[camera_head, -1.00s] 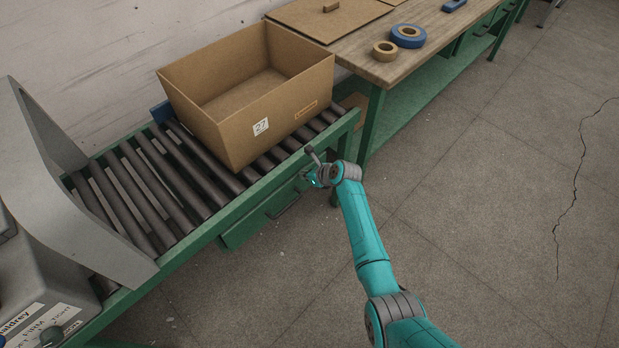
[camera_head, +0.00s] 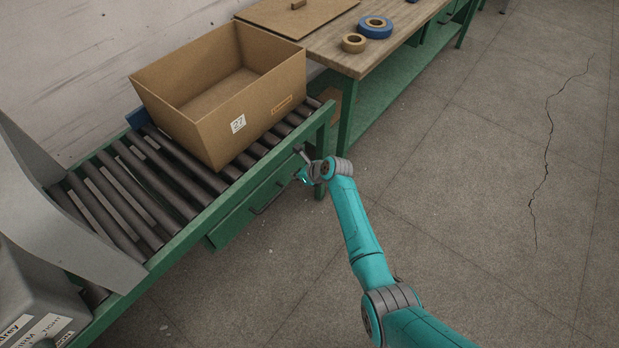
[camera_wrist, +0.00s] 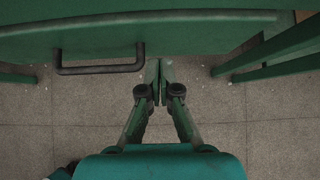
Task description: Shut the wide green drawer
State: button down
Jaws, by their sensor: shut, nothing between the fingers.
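The wide green drawer (camera_head: 232,221) is below the roller conveyor's front rail, with a dark bar handle (camera_head: 270,198). In the wrist view its green front (camera_wrist: 200,37) spans the top, and the handle (camera_wrist: 100,69) is left of my fingers. My gripper (camera_head: 301,174) is at the drawer's right end, with its two fingers together and empty. In the wrist view the gripper's fingertips (camera_wrist: 159,66) point at the drawer front, right of the handle. They look touching or very near; I cannot tell which. How far the drawer stands out is also unclear.
A cardboard box (camera_head: 205,120) sits on the conveyor rollers (camera_head: 150,185). A grey machine housing (camera_head: 60,225) is at the left. A wooden-topped bench (camera_head: 335,45) with tape rolls (camera_head: 375,27) stands beyond. The floor (camera_head: 450,190) to the right is clear.

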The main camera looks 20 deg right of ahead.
jog(key=v, duration=0.9)
jog(key=shift+d, duration=0.2)
jog(key=shift+r, duration=0.1)
jog(key=s+f+n+t+h, duration=0.1)
jog(key=s+f+n, duration=0.25)
jog(key=s, duration=0.45)
jog(key=s+f+n+t+h, duration=0.1)
jog(key=s+f+n, duration=0.1)
jog(key=s+f, duration=0.35)
jog(key=s+d+r+n+t+h, duration=0.15)
jog(key=s+n, duration=0.55)
jog(key=s, duration=0.9)
jog(key=s+r+n+t+h, duration=0.1)
jog(key=s+r+n+t, duration=0.3)
jog(key=s+r+n, duration=1.2)
jog(key=s+r, duration=0.8)
jog(key=shift+s+d+h, duration=0.25)
jog(key=shift+d+h, duration=0.1)
jog(key=shift+r, duration=0.1)
